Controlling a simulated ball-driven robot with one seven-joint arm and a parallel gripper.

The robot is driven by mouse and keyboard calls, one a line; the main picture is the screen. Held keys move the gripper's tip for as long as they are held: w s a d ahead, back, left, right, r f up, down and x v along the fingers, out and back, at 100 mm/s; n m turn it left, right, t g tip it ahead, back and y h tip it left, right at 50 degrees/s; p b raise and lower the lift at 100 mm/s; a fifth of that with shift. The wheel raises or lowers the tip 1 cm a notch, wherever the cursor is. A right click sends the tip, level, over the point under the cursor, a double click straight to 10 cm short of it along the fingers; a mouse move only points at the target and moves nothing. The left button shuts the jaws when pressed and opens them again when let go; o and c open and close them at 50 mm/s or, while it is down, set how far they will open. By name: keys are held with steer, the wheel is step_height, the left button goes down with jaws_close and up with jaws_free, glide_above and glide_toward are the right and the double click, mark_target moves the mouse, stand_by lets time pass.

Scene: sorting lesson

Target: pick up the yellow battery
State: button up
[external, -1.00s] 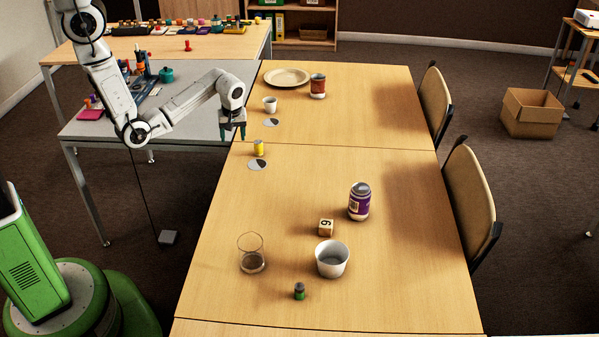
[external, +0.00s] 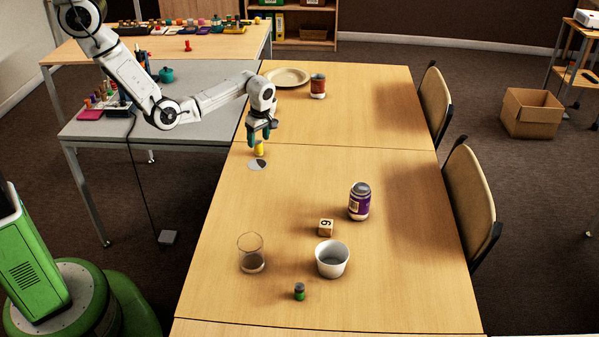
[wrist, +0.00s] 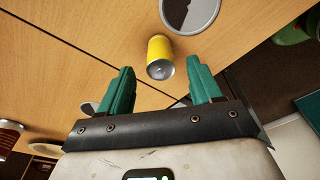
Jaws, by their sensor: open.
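The yellow battery (external: 259,150) stands upright on the wooden table, beside a grey and white disc (external: 257,164). In the wrist view the yellow battery (wrist: 160,58) shows its grey end, just beyond the fingertips and between their lines. My gripper (external: 259,139) is open and points down, with its teal fingers at or just above the battery in the external view. In the wrist view my gripper (wrist: 165,78) is empty between its fingers. I cannot tell whether a finger touches the battery.
A purple-labelled jar (external: 359,203), a numbered wooden cube (external: 326,227), a white bowl (external: 332,260), a clear glass (external: 251,253) and a small green battery (external: 299,292) stand nearer. A plate (external: 287,77) and a red-labelled jar (external: 318,86) are farther back. The table's middle is clear.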

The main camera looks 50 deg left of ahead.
mark_target(258, 141)
steer(key=shift+a+f, duration=0.15)
steer(key=shift+f, duration=1)
steer(key=shift+a+f, duration=0.15)
steer(key=shift+f, duration=1)
steer(key=shift+c, duration=0.3)
steer(key=c, duration=1.1)
steer(key=shift+r, duration=0.1)
